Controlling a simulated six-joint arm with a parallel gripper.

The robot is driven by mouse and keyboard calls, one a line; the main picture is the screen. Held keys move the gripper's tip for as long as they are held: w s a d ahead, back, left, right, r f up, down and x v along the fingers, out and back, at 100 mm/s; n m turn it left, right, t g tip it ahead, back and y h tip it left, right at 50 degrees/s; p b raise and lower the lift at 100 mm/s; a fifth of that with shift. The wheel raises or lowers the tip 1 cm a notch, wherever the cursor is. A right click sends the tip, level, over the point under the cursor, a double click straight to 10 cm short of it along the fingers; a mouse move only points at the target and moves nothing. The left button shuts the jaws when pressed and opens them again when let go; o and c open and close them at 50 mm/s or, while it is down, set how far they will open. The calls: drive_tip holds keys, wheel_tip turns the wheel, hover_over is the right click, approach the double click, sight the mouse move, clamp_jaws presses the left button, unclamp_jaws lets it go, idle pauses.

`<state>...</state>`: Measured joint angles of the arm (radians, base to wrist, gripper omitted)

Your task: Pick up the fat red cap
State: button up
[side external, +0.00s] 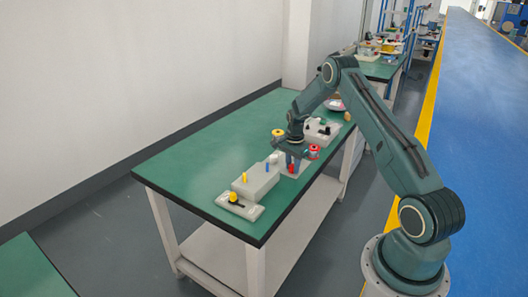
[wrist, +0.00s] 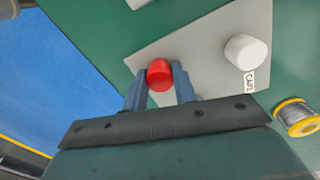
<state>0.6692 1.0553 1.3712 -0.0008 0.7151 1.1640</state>
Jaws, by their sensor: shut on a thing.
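The fat red cap (wrist: 159,75) sits between the two fingers of my gripper (wrist: 160,88) in the wrist view, over the grey plate. My gripper is shut on it. In the side external view my gripper (side external: 293,164) points down at the table, and a bit of red, the cap (side external: 291,169), shows at its fingertips. I cannot tell whether the cap is still touching the plate. The grey plate (wrist: 190,45) carries a white label reading "CAPS". A white cap (wrist: 246,50) stands on it to the right, apart from my gripper.
A spool of grey wire with yellow flanges (wrist: 297,117) lies right of the plate. A pale block (side external: 258,184) with small yellow and blue pegs stands left of my gripper. A red spool (side external: 314,152) is close on its right. The green table (side external: 190,165) is clear at left.

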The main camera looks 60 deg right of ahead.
sight(292, 165)
wheel_tip(292, 165, up, 20)
idle(0.8)
drive_tip(key=shift+a, duration=0.1)
idle(0.4)
